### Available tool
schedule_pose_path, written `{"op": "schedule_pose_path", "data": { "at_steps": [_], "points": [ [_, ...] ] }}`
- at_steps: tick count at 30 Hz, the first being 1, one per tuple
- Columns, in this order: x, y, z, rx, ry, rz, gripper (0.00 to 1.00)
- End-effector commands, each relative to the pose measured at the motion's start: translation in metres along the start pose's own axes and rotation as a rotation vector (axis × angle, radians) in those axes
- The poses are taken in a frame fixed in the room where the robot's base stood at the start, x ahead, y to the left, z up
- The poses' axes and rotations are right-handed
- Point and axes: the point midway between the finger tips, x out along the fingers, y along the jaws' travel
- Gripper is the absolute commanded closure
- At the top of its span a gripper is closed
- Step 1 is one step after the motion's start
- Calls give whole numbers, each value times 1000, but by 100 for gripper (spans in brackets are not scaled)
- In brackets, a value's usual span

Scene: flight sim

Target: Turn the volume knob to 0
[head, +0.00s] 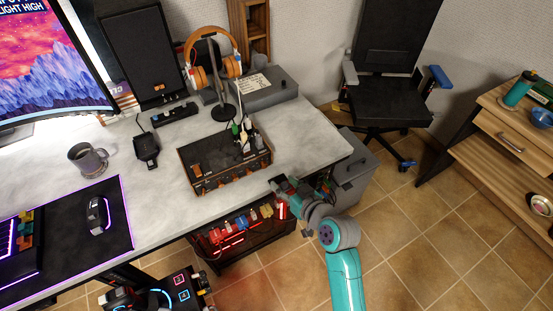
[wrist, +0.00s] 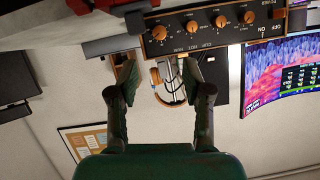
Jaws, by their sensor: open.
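A dark box with wooden trim (head: 224,163) stands near the desk's front edge in the head view. In the wrist view, which is upside down, its front panel (wrist: 178,44) carries a row of orange knobs, including the leftmost knob (wrist: 160,33), two middle knobs (wrist: 192,26) (wrist: 221,20) and the rightmost knob (wrist: 249,17). Their labels are too small to read surely, so I cannot tell which is volume. My gripper (wrist: 158,72) is open and empty, its fingers apart below the panel in the wrist picture. In the head view my gripper (head: 278,184) is just right of the box.
A headphone stand with orange headphones (head: 212,55) and a grey case (head: 250,90) stand behind the box. Cables and plugs (head: 243,135) rise from the box's top. A mug (head: 88,158) and a monitor (head: 55,55) are at left. Desk right of the box is clear.

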Motion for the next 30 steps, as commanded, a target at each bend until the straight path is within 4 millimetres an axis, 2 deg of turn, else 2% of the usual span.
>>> {"op": "schedule_pose_path", "data": {
  "at_steps": [5,19,24,30],
  "points": [
    [14,-1,-1,-2,-2,-5,51],
    [90,-1,-2,-1,0,-3,51],
    [104,0,-2,-1,0,-2,51],
    [109,-1,-1,-1,0,-2,51]
  ]
}}
